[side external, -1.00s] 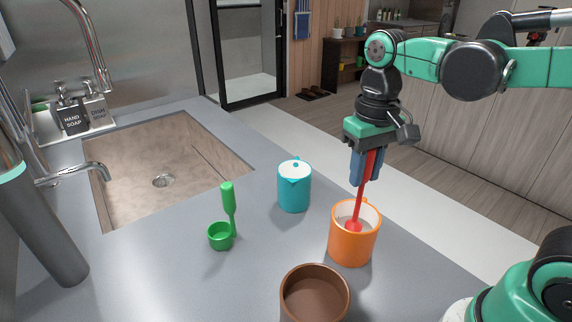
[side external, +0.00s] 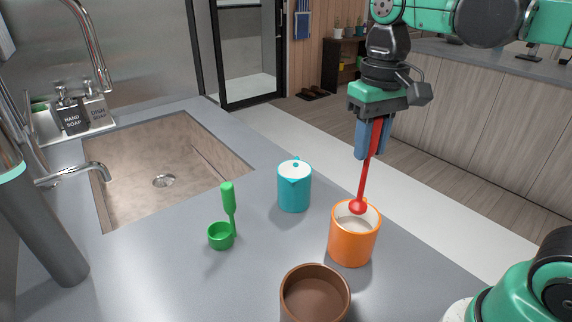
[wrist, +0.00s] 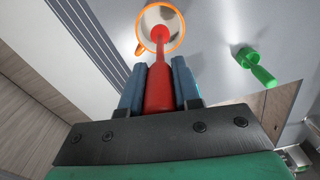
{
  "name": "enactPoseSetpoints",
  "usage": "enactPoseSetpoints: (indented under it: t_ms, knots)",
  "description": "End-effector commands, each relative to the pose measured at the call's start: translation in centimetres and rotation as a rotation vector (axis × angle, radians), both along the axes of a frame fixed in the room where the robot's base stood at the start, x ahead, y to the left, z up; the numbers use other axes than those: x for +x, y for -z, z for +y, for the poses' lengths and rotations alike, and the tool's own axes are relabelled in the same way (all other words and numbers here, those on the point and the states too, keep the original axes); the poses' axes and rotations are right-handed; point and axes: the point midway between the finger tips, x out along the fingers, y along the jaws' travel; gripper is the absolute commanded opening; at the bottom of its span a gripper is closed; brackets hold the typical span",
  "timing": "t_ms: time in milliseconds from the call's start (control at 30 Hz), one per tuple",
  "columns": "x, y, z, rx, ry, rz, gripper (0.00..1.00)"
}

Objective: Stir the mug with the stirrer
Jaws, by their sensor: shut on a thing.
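The orange mug (side external: 352,241) stands upright on the grey counter and has a pale inside. My gripper (side external: 369,156) is above it, shut on the handle of the red stirrer (side external: 365,180). The stirrer hangs down, slightly tilted, with its round red tip at the level of the mug's opening. In the wrist view the stirrer (wrist: 161,90) sits between the blue fingers of my gripper (wrist: 160,88), and its tip shows over the orange mug's rim (wrist: 141,22). Whether the tip touches the mug is hard to tell.
A teal lidded pot (side external: 294,188) stands behind and left of the mug. A brown cup (side external: 315,297) stands in front. A green scoop (side external: 221,236) is further left, near the sink (side external: 165,165). Bare counter (side external: 180,275) lies at the front left.

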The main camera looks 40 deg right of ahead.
Motion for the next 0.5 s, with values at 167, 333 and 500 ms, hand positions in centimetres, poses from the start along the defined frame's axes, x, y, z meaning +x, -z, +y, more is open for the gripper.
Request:
enactPoseSetpoints:
  t_ms: [167,333,500]
  knots:
    - [0.0,0.0,0.0,0.0,0.0,0.0,0.0]
    - [0.0,-0.6,0.0,0.0,0.0,0.0,0.0]
    - [0.0,-2.4,0.0,0.0,0.0,0.0,0.0]
